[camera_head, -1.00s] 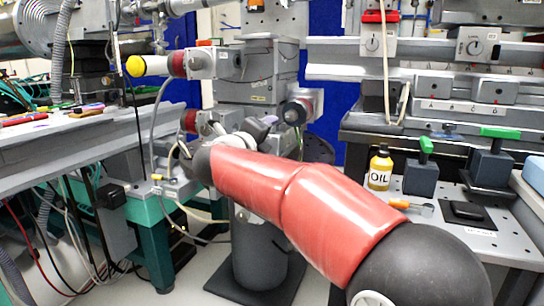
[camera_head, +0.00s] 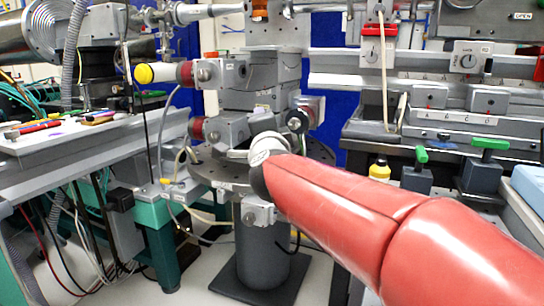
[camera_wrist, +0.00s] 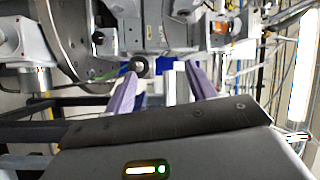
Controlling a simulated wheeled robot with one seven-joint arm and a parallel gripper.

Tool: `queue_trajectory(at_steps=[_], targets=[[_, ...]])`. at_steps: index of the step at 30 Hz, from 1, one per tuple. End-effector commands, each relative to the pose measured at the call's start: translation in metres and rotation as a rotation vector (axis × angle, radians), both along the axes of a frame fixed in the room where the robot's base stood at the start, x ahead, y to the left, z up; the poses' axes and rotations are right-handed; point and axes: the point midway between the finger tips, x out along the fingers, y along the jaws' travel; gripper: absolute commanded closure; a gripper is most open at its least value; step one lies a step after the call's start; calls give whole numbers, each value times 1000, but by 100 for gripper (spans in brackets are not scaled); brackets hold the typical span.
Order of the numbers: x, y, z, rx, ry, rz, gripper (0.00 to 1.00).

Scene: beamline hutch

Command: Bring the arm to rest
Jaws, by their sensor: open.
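My red arm (camera_head: 350,205) stretches from the lower right corner of the head view up to the middle, in front of the grey pedestal. Its far end, with a pale ring (camera_head: 268,147), is beside the round plate of the instrument stand. My gripper (camera_wrist: 160,86) shows in the wrist view with its two purple fingers apart and nothing seen between them. In the head view its fingers cannot be made out.
The grey pedestal (camera_head: 262,245) stands behind my arm. A bench (camera_head: 70,150) with coloured pens is at left. At right, a bench holds green-topped blocks (camera_head: 484,165) and a yellow bottle (camera_head: 380,170), partly hidden by my arm. A yellow-ended cylinder (camera_head: 146,73) juts out at upper left.

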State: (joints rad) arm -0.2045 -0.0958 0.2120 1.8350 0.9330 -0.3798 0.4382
Motion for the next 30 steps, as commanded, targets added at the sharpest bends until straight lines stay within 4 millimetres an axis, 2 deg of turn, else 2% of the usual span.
queue_trajectory(at_steps=[1,2,4,9,12,15,18,21,23,30], targets=[[-17,-7,4,-111,23,42,44],[-28,-11,-1,-191,46,74,44],[-58,-23,-19,-390,119,150,44],[-146,-74,-93,-833,380,325,44],[-198,-107,-135,-1014,542,413,44],[-243,-135,-167,-1138,685,486,44],[-276,-155,-189,-1214,793,541,44],[-297,-167,-201,-1255,858,574,44],[-303,-170,-205,-1266,880,586,44],[-305,-172,-207,-1271,889,591,44]])
